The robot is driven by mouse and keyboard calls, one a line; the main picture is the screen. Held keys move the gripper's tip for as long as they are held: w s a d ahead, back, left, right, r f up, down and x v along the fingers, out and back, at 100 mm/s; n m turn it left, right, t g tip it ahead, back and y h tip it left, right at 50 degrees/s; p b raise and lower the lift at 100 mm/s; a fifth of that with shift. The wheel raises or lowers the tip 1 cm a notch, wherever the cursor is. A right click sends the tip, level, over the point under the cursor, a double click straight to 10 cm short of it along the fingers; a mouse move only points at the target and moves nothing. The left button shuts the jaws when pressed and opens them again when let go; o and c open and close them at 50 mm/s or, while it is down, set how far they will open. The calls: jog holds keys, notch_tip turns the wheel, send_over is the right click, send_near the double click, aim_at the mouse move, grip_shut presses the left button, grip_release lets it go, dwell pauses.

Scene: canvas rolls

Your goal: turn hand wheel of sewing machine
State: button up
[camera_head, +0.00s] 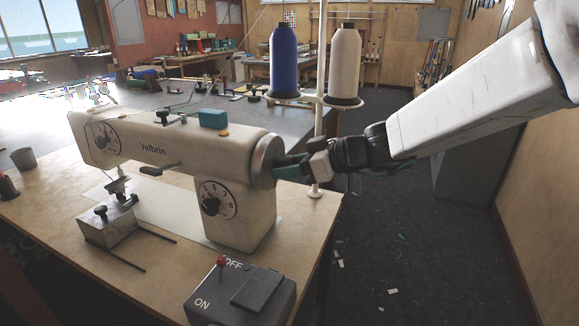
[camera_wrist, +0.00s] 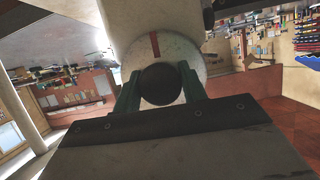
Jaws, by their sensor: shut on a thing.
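The white sewing machine (camera_head: 150,145), marked Velbrin, stands on a wooden table (camera_head: 60,235). Its round hand wheel (camera_head: 267,155) is at the right end of the machine's arm. In the wrist view the wheel (camera_wrist: 198,62) shows as a pale disc with a red mark (camera_wrist: 155,45) near its top and a dark round knob (camera_wrist: 161,84) at its centre. My gripper (camera_head: 278,170) reaches in from the right at the wheel. In the wrist view its green fingers (camera_wrist: 160,88) lie on either side of the dark knob, shut on it. The fingertips' exact contact is partly hidden.
A thread stand with a blue spool (camera_head: 283,62) and a cream spool (camera_head: 345,65) rises behind my gripper. A control box (camera_head: 240,296) with ON and OFF and a red-tipped lever sits at the table's front.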

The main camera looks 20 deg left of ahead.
jog(key=m+g, duration=0.2)
jog(key=shift+m, duration=0.4)
jog(key=shift+m+g+y, duration=0.5)
jog(key=shift+m+g, duration=0.4)
jog(key=shift+m, duration=0.3)
jog(key=m+g, duration=0.1)
jog(key=m, duration=0.1)
jog(key=shift+m+y, duration=0.3)
jog(key=shift+m, duration=0.1)
jog(key=m+g+y, duration=0.1)
jog(key=m, duration=0.2)
jog(key=m+y, duration=0.1)
jog(key=m, duration=0.2)
jog(key=m+y, duration=0.2)
jog(key=m, duration=0.1)
jog(key=shift+m+g, duration=0.3)
jog(key=shift+m, duration=0.1)
jog(key=m+y, duration=0.1)
jog(key=m, duration=0.3)
jog(key=shift+m+t+y, duration=0.8)
jog(key=shift+m+t, duration=0.6)
jog(key=shift+m, duration=1)
